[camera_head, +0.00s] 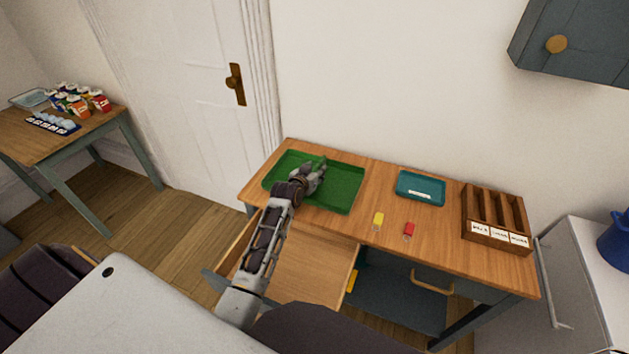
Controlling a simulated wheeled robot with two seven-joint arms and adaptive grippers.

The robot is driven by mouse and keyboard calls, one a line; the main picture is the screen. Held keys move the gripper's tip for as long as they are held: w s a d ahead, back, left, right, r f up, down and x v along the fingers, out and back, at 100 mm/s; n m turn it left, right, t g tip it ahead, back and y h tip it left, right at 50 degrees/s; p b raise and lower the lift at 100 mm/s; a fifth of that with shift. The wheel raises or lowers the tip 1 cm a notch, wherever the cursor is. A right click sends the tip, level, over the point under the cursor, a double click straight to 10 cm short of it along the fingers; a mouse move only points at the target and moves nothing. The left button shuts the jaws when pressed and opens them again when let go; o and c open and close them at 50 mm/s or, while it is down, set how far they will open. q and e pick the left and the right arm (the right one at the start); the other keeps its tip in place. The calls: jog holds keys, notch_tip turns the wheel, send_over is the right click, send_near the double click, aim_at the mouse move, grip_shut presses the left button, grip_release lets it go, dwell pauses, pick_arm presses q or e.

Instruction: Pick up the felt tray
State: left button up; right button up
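A green tray (343,190), which looks like the felt tray, lies flat on the wooden top of a desk (395,256), near its left end. My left gripper (320,170) is over the middle of this tray and hides part of its floor. I cannot tell whether the fingers touch the tray or how far apart they are. My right gripper is out of view.
An open drawer (313,272) juts out below my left arm. A teal tray (419,186), yellow tag (378,220), red tag (409,230) and wooden sorter (497,219) are on the desk. A side table (87,128) holds several small containers. A wall cabinet (585,45) hangs upper right.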

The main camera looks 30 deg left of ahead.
aim_at(315, 171)
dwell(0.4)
pick_arm(q)
grip_shut()
jog(key=shift+r, duration=0.15)
notch_tip(315, 171, up, 10)
jog(key=shift+f+p, duration=0.1)
jog(key=shift+p, duration=0.2)
dwell(0.5)
